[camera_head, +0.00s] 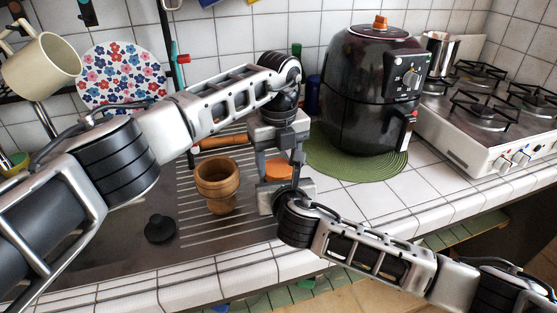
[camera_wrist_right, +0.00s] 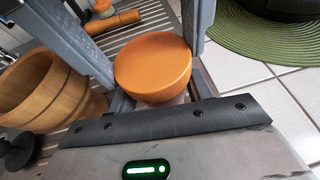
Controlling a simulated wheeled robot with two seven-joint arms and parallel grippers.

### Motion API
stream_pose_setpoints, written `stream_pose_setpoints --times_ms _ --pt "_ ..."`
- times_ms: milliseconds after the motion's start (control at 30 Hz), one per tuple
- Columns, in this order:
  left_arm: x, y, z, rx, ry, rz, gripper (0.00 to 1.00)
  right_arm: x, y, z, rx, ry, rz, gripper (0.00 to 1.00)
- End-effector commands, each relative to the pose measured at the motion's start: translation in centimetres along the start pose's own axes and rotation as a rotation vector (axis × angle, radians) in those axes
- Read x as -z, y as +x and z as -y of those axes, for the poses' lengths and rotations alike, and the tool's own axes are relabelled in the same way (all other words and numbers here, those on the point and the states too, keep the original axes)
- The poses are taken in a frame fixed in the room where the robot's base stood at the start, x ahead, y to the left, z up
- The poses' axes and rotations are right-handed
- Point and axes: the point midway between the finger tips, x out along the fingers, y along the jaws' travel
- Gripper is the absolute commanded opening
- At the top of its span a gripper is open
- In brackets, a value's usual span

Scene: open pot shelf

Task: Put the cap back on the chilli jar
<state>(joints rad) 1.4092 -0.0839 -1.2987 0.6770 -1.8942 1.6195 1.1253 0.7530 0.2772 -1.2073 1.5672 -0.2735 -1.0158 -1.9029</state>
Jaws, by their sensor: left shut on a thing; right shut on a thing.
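The orange round cap (camera_head: 278,170) is above the steel drainer, between my two grippers; it also shows in the right wrist view (camera_wrist_right: 153,62). My left gripper (camera_head: 280,168) points down from above and is shut on the cap, a finger on each side. My right gripper (camera_head: 276,190) comes in from the lower right, just below the cap, and is shut on the chilli jar. Only a small pale bit of the jar (camera_wrist_right: 180,98) shows under the cap in the right wrist view. I cannot tell whether the cap is seated on the jar or just above it.
A wooden pot (camera_head: 217,190) stands to the left, with a black knobbed lid (camera_head: 160,229) nearby. A wooden-handled item (camera_head: 222,141) lies behind. A black air fryer (camera_head: 365,90) stands on a green mat (camera_head: 335,160) to the right, before the stove (camera_head: 490,110). White tiles at the front right are clear.

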Motion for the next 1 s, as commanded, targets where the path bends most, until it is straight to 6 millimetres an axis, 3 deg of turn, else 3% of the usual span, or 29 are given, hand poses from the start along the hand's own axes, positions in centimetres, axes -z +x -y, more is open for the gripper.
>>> stream_pose_setpoints --times_ms 200,333,500,767,800,833,1000 --pt "0.03 0.01 0.00 -0.002 0.534 0.000 0.31 0.10 0.03 0.04 0.001 0.000 -0.002 0.00" --pt "0.06 0.03 0.01 -0.001 0.757 -0.002 0.31 0.10 0.03 0.05 0.001 0.000 -0.002 0.00" --pt "0.08 0.02 0.03 0.001 0.869 -0.002 0.31 0.10 0.04 0.05 0.001 0.000 -0.002 0.00" --pt "0.10 0.03 0.04 0.001 0.871 -0.002 0.31 0.10 0.04 0.06 0.002 0.000 -0.002 0.00" --pt "0.10 0.03 0.03 0.001 0.871 -0.003 0.69 0.10 0.04 0.06 0.002 0.000 -0.002 0.00" --pt "0.09 0.03 0.03 0.001 0.871 -0.002 0.78 0.10 0.04 0.06 0.001 0.000 -0.002 0.00" --pt "0.21 0.06 0.13 0.003 0.872 -0.003 0.80 0.09 0.03 0.00 0.000 -0.001 -0.002 0.00"
